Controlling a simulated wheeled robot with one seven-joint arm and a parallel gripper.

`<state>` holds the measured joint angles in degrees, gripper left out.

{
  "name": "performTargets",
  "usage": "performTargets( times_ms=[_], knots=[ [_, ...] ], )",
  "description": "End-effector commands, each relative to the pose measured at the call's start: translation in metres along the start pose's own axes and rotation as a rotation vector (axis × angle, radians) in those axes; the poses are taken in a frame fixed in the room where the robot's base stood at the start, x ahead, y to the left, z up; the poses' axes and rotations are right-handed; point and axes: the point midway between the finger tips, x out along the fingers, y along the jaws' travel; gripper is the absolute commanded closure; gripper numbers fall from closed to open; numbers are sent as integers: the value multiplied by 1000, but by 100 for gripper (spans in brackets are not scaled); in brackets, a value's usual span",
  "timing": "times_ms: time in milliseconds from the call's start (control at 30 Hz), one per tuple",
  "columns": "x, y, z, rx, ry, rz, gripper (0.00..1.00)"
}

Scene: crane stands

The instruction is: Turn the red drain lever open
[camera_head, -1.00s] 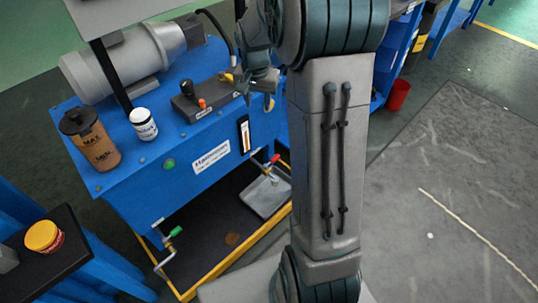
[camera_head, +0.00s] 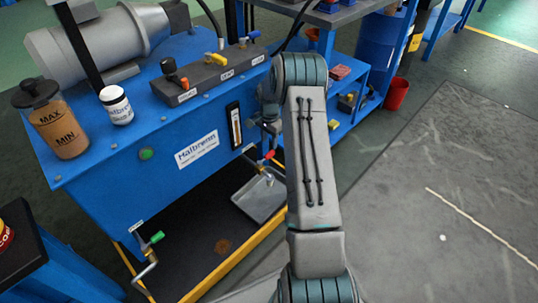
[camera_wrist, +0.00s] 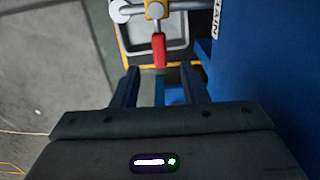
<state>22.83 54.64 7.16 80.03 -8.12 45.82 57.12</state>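The red drain lever (camera_wrist: 160,50) sits on a brass-coloured valve on a grey pipe at the top of the wrist view. It also shows as a small red handle (camera_head: 268,156) low on the blue tank's front in the head view, just left of my arm. My gripper (camera_wrist: 160,73) is open and empty. Its two dark fingers point toward the lever, and the lever's end lies between and just beyond the fingertips in the picture. Contact does not show. In the head view my gripper is mostly hidden by my arm, close above the lever.
A grey drain tray (camera_head: 261,199) lies under the valve. The blue tank (camera_head: 110,190) rises close beside my gripper. A green-handled valve (camera_head: 155,238) is at the tank's left end. A blue shelf (camera_head: 325,128) stands behind my arm. The floor to the right is clear.

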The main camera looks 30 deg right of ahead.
Motion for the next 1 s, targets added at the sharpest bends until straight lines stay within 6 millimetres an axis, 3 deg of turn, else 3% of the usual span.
performTargets(
  times_ms=[400, 733, 767, 900, 1000],
  knots=[
    [62, 0, 0, -1, 0, 0, 60],
    [68, 0, 0, -1, 0, 0, 60],
    [68, 0, 0, -1, 0, 0, 63],
    [68, 0, 0, -1, 0, 0, 100],
    [68, 0, 0, -1, 0, 0, 100]
  ],
)
